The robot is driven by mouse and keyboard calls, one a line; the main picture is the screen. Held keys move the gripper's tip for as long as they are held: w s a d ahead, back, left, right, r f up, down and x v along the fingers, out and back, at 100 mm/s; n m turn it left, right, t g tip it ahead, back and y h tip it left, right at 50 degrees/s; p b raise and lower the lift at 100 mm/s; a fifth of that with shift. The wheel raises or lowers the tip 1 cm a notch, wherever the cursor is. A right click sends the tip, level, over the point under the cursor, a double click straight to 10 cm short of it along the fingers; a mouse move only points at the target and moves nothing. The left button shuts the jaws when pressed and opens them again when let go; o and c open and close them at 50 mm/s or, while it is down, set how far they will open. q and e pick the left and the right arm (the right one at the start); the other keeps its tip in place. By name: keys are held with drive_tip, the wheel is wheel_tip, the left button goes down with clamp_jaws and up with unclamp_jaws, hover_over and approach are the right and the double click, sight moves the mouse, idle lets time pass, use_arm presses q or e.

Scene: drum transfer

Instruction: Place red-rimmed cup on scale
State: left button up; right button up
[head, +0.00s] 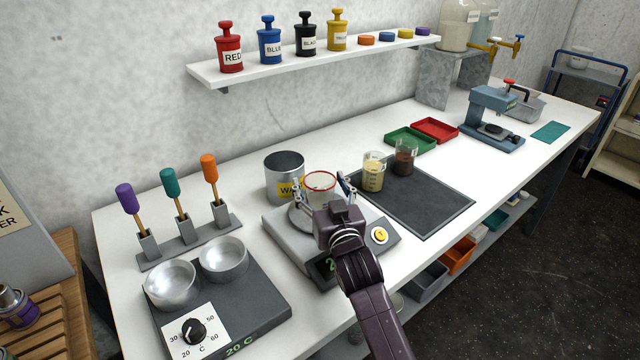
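The red-rimmed cup (320,188) is a clear vessel with a red ring at its top. It is upright at the scale (278,232), over its round pan (301,218), and looks to rest on it; my gripper hides its base. My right gripper (322,188) reaches in from the front, with one finger left and one right of the cup. The fingers look spread, with a small gap beside the cup. The scale has a yellow button (380,235) and a green display partly hidden by my arm. My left gripper is not in view.
A metal can with a yellow label (285,172) stands close behind the scale. Two filled beakers, one yellowish (373,175) and one brown (405,160), stand on a dark mat (425,205). A hot plate with two metal bowls (222,258) is at front left.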

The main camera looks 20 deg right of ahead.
drive_tip(key=shift+r, duration=0.3)
drive_tip(key=s, duration=0.4)
drive_tip(key=s+b, duration=0.1)
drive_tip(key=s, duration=0.7)
drive_tip(key=shift+a+f, duration=0.15)
drive_tip(key=shift+a, duration=0.1)
drive_tip(key=shift+c, duration=0.4)
idle(0.9)
